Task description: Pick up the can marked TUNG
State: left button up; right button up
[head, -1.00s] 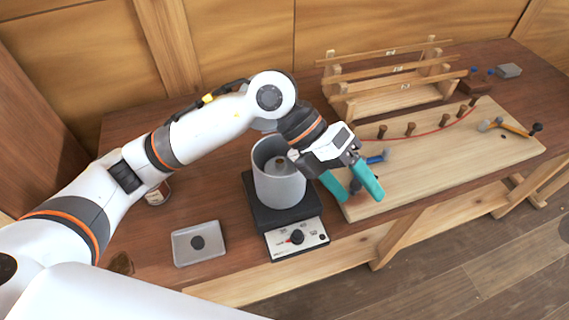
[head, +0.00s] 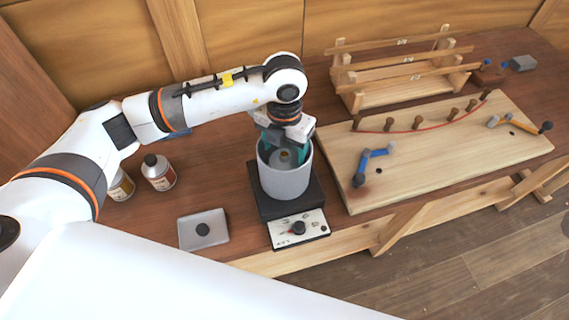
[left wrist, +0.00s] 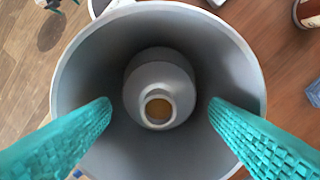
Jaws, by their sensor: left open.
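I cannot read TUNG on either. A grey can with an open neck (left wrist: 160,75) and amber inside stands in the grey pot (head: 285,182); no marking shows on it. My left gripper (head: 283,150) is open at the pot's mouth. In the left wrist view, its teal fingers (left wrist: 160,112) are on either side of the grey can, apart from it. My right gripper is out of view.
The pot sits on a black heater with a dial (head: 298,228). A grey tray (head: 203,232) lies to the left. A pegged board (head: 450,155) and wooden rack (head: 400,82) are to the right. Bare bench lies between the capped cans and the heater.

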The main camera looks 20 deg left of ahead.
aim_at(284, 153)
pick_arm(q)
notch_tip(284, 153, down, 4)
jog(key=shift+s+r+p, duration=0.1)
jog(key=shift+r+p, duration=0.1)
jog(key=shift+p, duration=0.75)
jog(key=shift+f, duration=0.4)
jog(key=shift+c, duration=0.4)
jog(key=c, duration=0.8)
notch_tip(284, 153, up, 10)
jog(key=b, duration=0.3)
jog(key=shift+d+f, duration=0.1)
jog(key=shift+f, duration=0.05)
jog(key=shift+r, duration=0.65)
notch_tip(284, 153, up, 7)
jog(key=p, duration=0.7)
jog(key=shift+p, duration=0.35)
